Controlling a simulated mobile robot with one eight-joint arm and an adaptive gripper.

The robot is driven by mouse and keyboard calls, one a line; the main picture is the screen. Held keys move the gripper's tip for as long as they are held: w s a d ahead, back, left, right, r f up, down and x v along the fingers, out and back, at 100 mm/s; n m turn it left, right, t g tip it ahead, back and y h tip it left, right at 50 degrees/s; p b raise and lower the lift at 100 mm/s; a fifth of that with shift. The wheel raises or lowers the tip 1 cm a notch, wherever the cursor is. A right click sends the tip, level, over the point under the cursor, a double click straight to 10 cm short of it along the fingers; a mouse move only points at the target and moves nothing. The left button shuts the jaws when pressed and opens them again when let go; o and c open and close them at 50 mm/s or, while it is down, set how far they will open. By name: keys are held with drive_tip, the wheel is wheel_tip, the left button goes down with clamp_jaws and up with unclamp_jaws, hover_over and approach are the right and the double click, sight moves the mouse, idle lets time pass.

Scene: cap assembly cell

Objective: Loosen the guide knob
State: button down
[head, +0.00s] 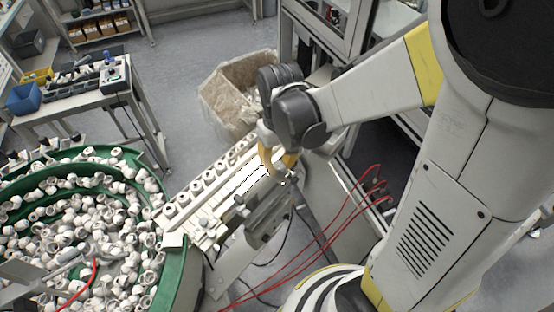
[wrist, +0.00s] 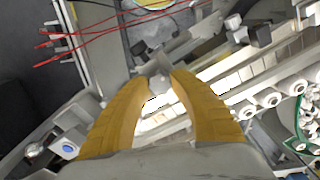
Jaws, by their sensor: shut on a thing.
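My gripper (wrist: 157,80) has two yellow fingers whose tips close on a small grey knob (wrist: 159,86) at the guide rail. In the head view my gripper (head: 278,165) reaches down to the upper end of the feed track, and the knob is hard to make out there. The guide track (head: 210,195) runs diagonally from the bowl up to my gripper, with a row of white caps along it. The knob's turn angle and its thread cannot be seen.
A green-rimmed bowl feeder (head: 185,275) full of white caps stands at the lower left. Red hoses (head: 335,225) hang right of the track. A cardboard box (head: 222,92) stands behind. A side table (head: 75,100) holds a blue bin (head: 23,98).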

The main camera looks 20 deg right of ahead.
sight(279, 165)
drive_tip(key=c, duration=1.1)
unclamp_jaws()
drive_tip(key=shift+r, duration=0.1)
wheel_tip(279, 165, up, 12)
drive_tip(key=shift+f, duration=0.1)
